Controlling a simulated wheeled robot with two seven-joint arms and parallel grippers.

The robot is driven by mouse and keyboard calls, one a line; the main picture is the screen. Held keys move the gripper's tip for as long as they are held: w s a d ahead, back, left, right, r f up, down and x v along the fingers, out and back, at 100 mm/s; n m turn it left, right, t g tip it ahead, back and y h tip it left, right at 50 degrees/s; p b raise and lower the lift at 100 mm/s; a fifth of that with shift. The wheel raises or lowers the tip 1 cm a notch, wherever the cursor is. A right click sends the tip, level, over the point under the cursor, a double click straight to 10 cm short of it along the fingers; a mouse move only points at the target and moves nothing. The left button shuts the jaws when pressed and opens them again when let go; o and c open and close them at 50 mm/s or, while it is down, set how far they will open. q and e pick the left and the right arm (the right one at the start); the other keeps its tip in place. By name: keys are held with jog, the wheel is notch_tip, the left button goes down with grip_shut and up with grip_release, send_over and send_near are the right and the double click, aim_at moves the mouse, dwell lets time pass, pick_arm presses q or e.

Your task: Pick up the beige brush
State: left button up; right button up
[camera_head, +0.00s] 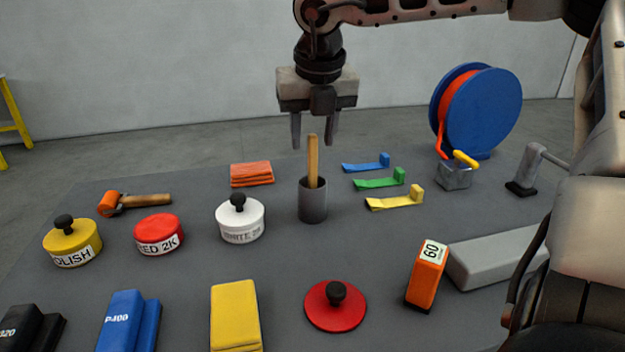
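The beige brush (313,165) stands upright in a dark grey cup (312,203) in the middle of the table. Only its flat beige handle shows; its lower end is hidden inside the cup. My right gripper (314,142) points down over the cup from above. Its two fingers are apart, with the top of the handle appearing between or just in front of the tips; I cannot tell which. Nothing is clamped between the fingers. My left gripper is not in view.
Around the cup on the grey table (190,270) are a white tin (240,222), folded orange cloths (251,174), and a yellow brush-like tool (395,202) beside green and blue ones. A blue reel (487,110) stands at the back right. A red lid (335,308) lies in front.

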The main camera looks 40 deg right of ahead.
aim_at(312, 153)
jog(key=x, duration=0.3)
jog(key=shift+s+f, duration=0.1)
jog(key=shift+f, duration=0.6)
grip_shut()
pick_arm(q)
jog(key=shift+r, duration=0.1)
pick_arm(e)
jog(key=shift+r, duration=0.1)
